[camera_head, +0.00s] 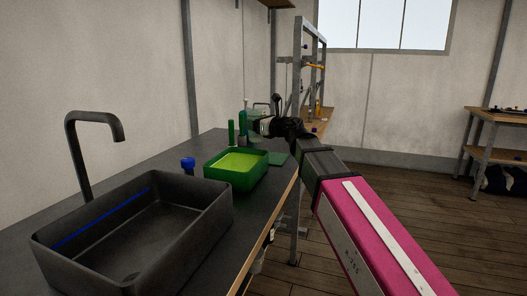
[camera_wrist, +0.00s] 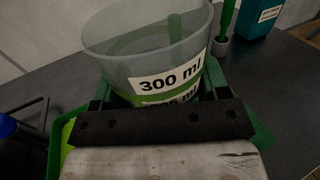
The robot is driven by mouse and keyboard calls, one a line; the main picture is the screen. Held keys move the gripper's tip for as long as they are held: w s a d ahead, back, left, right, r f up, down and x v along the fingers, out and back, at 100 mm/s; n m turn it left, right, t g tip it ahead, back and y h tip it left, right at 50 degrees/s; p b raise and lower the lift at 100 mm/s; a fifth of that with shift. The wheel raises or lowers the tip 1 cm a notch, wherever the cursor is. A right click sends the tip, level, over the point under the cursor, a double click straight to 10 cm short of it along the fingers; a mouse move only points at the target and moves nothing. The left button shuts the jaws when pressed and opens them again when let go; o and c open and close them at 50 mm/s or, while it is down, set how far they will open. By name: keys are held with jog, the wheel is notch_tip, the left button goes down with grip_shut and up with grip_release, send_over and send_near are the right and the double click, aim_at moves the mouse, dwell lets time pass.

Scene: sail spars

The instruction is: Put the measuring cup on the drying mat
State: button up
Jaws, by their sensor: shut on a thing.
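The measuring cup (camera_wrist: 150,62) is a clear, tapered cup with a white "300 ml" label and a green band, seen close in the wrist view. My gripper (camera_wrist: 156,92) is shut on it, with a finger on each side. In the head view my gripper (camera_head: 266,126) is over the far end of the counter, past the green tub; the cup is small and mostly hidden there. A flat dark green piece (camera_head: 279,158) on the counter beside the tub looks like the drying mat, partly hidden. I cannot tell the cup's height above the counter.
The green tub (camera_head: 208,172) with a lime-green inside stands beside the dark sink (camera_head: 60,255) and black tap (camera_head: 78,150). A blue-topped item (camera_head: 187,164) stands between them. A green upright item (camera_head: 231,133) and a teal container (camera_wrist: 258,18) stand near the wall.

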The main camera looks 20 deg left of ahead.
jog(key=shift+w+d+f, duration=0.45)
jog(key=shift+w+f, duration=1.3)
jog(key=shift+w+d+f, duration=0.4)
jog(key=shift+w+f, duration=1.35)
jog(key=shift+w, duration=0.05)
jog(key=shift+w+d+f, duration=0.45)
jog(key=shift+w+f, duration=1.3)
jog(key=o, duration=1.1)
jog(key=shift+f, duration=0.1)
jog(key=v, duration=1)
jog(key=shift+s+d, duration=0.1)
jog(key=shift+v, duration=0.85)
jog(key=shift+d, duration=0.15)
